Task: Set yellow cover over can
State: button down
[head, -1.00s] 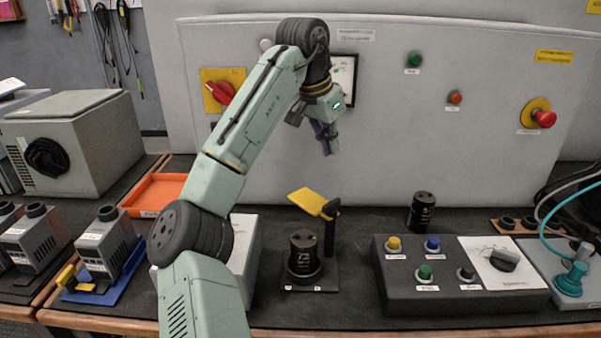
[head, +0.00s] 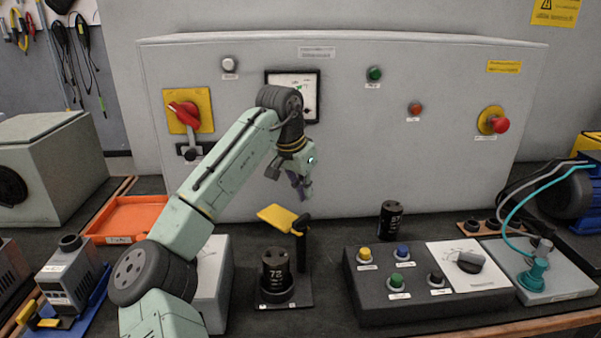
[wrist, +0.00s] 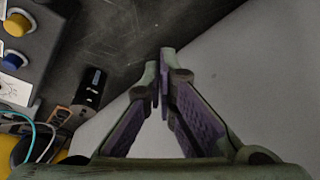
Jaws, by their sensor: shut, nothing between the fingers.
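The yellow cover (head: 278,217) is a flat flap on a black post (head: 302,240), tilted up and standing open behind and above the can. The black can (head: 276,270), marked 72, stands upright on a small dark base plate (head: 290,305), its top uncovered. My gripper (head: 305,198) is in the air in front of the grey panel, above and slightly right of the cover, apart from it. In the wrist view my gripper (wrist: 160,90) has its fingertips together with nothing between them. The cover and this can are not seen in the wrist view.
A second black can (head: 391,220) stands farther back; it also shows in the wrist view (wrist: 89,88). A control box (head: 375,300) with buttons stands to the right. A white box (head: 213,285) and an orange tray (head: 135,217) lie left. The upright panel (head: 400,160) closes the back.

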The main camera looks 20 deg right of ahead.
aim_at(282, 214)
jog(key=a, duration=0.1)
jog(key=s+a, duration=0.1)
jog(key=a, duration=0.1)
jog(key=shift+s+a+f, duration=0.15)
jog(key=shift+s+f, duration=0.15)
jog(key=shift+s, duration=0.1)
jog(key=shift+r+p, duration=0.1)
jog(key=shift+p, duration=0.65)
